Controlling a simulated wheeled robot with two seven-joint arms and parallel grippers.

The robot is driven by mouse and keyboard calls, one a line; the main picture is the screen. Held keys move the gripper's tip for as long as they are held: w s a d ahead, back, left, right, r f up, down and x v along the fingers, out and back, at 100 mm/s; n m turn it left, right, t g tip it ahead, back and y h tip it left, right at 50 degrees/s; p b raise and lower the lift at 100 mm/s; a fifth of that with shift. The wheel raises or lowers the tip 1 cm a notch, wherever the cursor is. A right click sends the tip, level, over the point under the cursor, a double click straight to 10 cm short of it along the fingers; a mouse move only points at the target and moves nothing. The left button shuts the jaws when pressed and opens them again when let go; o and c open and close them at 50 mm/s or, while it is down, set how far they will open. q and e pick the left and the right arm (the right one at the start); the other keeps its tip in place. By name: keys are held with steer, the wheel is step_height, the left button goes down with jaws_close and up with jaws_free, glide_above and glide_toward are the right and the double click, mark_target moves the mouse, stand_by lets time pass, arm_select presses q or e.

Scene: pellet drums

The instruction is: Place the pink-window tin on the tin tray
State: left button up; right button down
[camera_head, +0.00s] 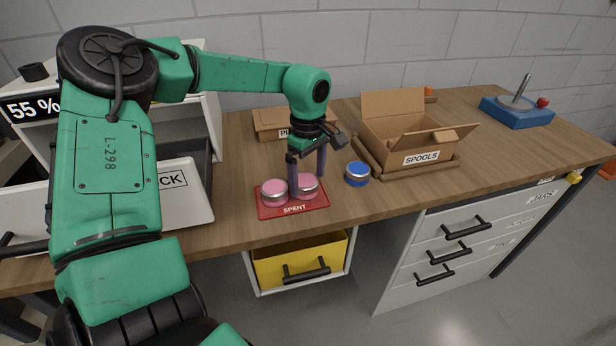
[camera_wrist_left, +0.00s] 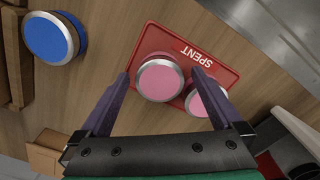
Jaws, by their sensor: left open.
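Two round silver tins with pink tops stand side by side on the red tin tray (camera_head: 279,211), which is marked SPENT. The right pink tin (camera_head: 310,187) is between the fingers of my left gripper (camera_head: 308,187); in the left wrist view this tin (camera_wrist_left: 160,80) lies between the two open fingers (camera_wrist_left: 160,82). The left pink tin (camera_head: 272,192) is outside the fingers, and in the left wrist view it (camera_wrist_left: 208,100) is partly hidden by one finger. I cannot tell whether the fingers touch either tin. My right gripper is not in view.
A blue-topped tin (camera_head: 357,173) stands on the table right of the tray. An open SPOOLS box (camera_head: 421,157) is farther right, a low cardboard box (camera_head: 270,123) behind. An open yellow drawer (camera_head: 300,262) is below the table edge. A blue joystick base (camera_head: 517,112) is at far right.

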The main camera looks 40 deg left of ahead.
mark_target(308, 182)
arm_select(q)
step_height(308, 182, up, 12)
steer(key=b, duration=0.1)
steer(key=shift+f, duration=0.15)
stand_by(0.3)
